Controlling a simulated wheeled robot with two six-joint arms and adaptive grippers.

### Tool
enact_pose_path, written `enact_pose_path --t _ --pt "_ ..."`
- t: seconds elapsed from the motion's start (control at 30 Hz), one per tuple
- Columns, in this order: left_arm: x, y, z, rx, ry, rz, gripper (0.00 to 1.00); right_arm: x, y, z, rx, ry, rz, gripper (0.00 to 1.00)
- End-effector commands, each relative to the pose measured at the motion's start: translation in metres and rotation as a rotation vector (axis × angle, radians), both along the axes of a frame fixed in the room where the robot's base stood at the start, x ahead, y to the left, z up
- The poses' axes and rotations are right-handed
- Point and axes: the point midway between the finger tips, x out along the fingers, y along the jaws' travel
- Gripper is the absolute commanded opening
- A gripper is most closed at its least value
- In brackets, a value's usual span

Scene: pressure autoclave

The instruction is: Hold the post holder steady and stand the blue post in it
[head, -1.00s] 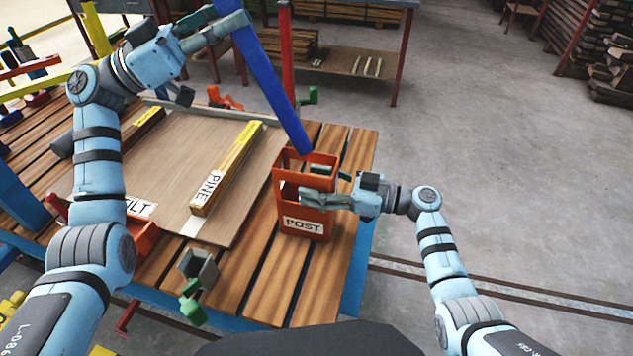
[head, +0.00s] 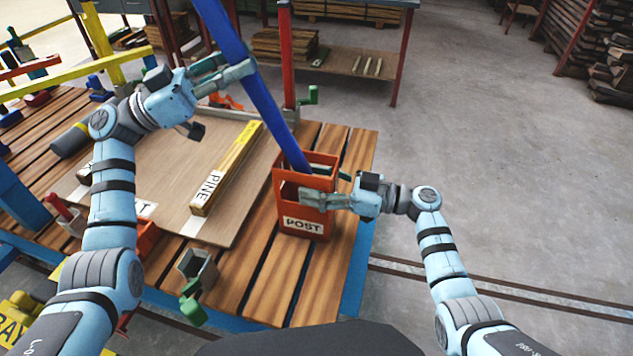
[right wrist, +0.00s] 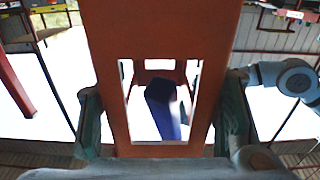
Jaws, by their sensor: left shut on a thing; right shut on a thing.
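The orange post holder (head: 306,226), labelled POST, stands upright on the slatted table. My right gripper (head: 322,188) is shut on the holder from its right side; in the right wrist view its fingers (right wrist: 163,125) flank the orange holder wall (right wrist: 180,30). The blue post (head: 262,95) is tilted, its top leaning left, with its lower end inside the holder's open top. My left gripper (head: 228,76) is shut on the post's upper part. Through the holder's window the blue post (right wrist: 163,105) shows in the right wrist view. Whether its end touches the holder's floor cannot be told.
A yellow-topped beam marked PINE (head: 226,170) lies on a plywood board (head: 170,190) left of the holder. A red upright with a green-handled clamp (head: 287,60) stands behind the holder. A grey clamp (head: 196,270) sits at the table's front edge. Open floor lies right.

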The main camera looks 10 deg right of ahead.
Motion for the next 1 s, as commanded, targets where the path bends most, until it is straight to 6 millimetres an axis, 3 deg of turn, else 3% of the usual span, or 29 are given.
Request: enact_pose_path --t 0.3,0.33,0.47,0.83,1.0 --pt "0.0 0.0 -0.002 -0.002 -0.001 -0.001 0.0 0.0 0.0 0.0 0.0 0.0 0.0 0.21" --pt "0.0 0.0 -0.002 -0.002 -0.001 -0.001 0.29 0.0 0.0 0.0 0.0 0.0 0.0 0.21" --pt "0.0 0.0 -0.002 -0.002 -0.001 -0.001 0.48 0.0 0.0 0.0 0.0 0.0 0.0 0.21" --pt "0.0 0.002 -0.004 0.001 0.0 0.001 0.48 0.0 0.0 0.0 0.0 0.0 0.0 0.21" --pt "-0.002 0.027 -0.013 0.002 0.002 0.002 0.48 0.0 0.0 0.0 0.001 0.0 0.0 0.21"
